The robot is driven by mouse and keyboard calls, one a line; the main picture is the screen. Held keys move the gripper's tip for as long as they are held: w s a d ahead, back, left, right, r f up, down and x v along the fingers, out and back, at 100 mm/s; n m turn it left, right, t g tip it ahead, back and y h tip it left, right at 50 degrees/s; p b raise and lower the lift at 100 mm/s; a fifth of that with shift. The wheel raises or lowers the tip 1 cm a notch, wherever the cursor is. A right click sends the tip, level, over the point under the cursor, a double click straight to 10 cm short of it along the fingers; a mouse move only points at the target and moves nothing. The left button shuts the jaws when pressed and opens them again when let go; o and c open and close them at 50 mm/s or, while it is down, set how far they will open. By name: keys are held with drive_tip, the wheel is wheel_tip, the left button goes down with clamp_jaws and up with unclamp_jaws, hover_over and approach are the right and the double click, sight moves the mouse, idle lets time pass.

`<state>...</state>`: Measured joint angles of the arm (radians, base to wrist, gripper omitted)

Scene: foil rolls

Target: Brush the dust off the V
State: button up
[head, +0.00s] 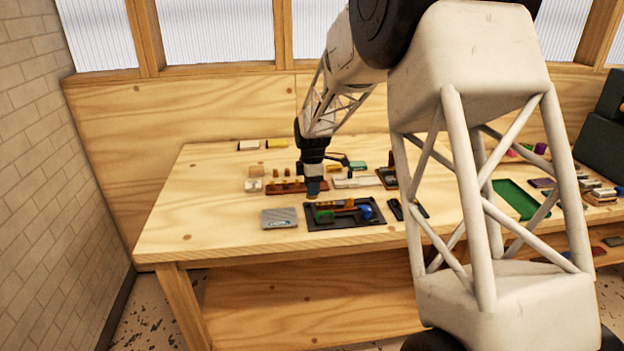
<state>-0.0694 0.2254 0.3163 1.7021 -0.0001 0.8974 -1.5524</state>
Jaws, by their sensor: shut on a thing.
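My gripper (313,172) hangs over the middle of the workbench, pointing down. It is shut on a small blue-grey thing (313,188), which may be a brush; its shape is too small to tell. The thing is just above or at the back edge of a black tray (376,221), in front of a reddish-brown strip (285,187). I cannot tell whether it touches anything. I cannot make out a V or any dust at this size. A grey plate (280,218) with a small mark lies left of the tray.
The black tray holds green, orange-brown and blue pieces. Small blocks and pale strips lie behind my gripper on the wooden bench (190,220). A green tray (517,199) and more small items are at the right, partly behind my arm. The bench's left side is clear.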

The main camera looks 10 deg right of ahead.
drive_tip(key=shift+f, duration=0.9)
drive_tip(key=shift+d+f, duration=0.35)
drive_tip(key=shift+d, duration=2.3)
drive_tip(key=shift+a, duration=2.6)
drive_tip(key=shift+r, duration=3.95)
